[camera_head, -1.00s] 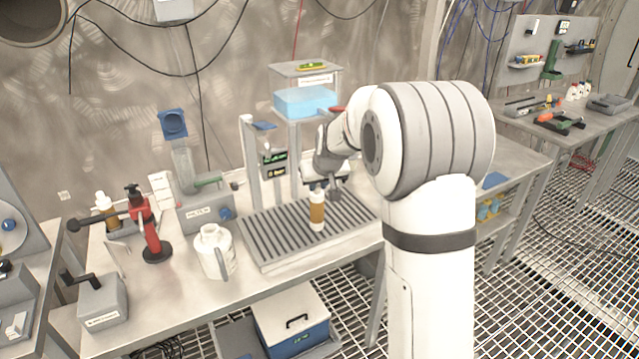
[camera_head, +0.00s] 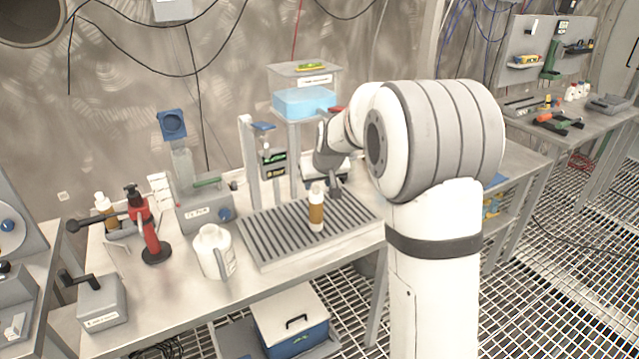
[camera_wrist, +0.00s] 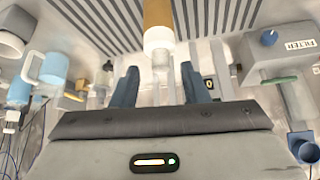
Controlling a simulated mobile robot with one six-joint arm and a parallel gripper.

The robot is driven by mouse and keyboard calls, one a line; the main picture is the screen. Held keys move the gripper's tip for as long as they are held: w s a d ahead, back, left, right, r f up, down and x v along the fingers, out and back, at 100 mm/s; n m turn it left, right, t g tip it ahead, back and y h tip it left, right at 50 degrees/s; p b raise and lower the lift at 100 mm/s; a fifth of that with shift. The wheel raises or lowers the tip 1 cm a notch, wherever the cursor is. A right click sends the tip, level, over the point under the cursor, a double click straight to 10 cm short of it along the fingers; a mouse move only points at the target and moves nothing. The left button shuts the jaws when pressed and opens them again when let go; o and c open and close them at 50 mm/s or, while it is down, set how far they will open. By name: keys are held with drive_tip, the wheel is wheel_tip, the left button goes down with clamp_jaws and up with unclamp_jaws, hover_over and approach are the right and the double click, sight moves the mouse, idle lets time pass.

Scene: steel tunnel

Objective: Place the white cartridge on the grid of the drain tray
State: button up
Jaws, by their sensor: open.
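The white cartridge (camera_head: 316,212), with an amber-brown middle band, stands upright on the slatted grid of the grey drain tray (camera_head: 262,228). In the wrist view, the cartridge (camera_wrist: 158,16) is at top centre, its white end toward my gripper, and the tray's slats (camera_wrist: 98,22) run behind it. My gripper (camera_head: 333,190) is behind and slightly right of the cartridge in the head view. In the wrist view, the two dark blue fingers of my gripper (camera_wrist: 161,76) are spread apart, with the cartridge's end just beyond the fingertips. The fingers look clear of the cartridge.
A white jug (camera_head: 211,252) stands left of the tray, and a red lever device (camera_head: 149,235) farther left. A dispenser with a blue-liquid tank (camera_head: 303,102) rises behind the tray. The grey filter unit (camera_head: 203,214) is back left. Bare slats lie left of the cartridge.

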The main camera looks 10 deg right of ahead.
drive_tip(key=a+v, duration=0.1)
drive_tip(key=v, duration=1)
drive_tip(key=s+f+g, duration=0.2)
drive_tip(key=s+f, duration=0.2)
drive_tip(key=s, duration=1.1)
drive_tip(key=s+f+m+g, duration=0.1)
drive_tip(key=s+f, duration=0.3)
drive_tip(key=s, duration=1.2)
drive_tip(key=shift+d+f+g+h, duration=0.3)
drive_tip(key=shift+d+g+h, duration=0.1)
drive_tip(key=shift+d+g, duration=0.15)
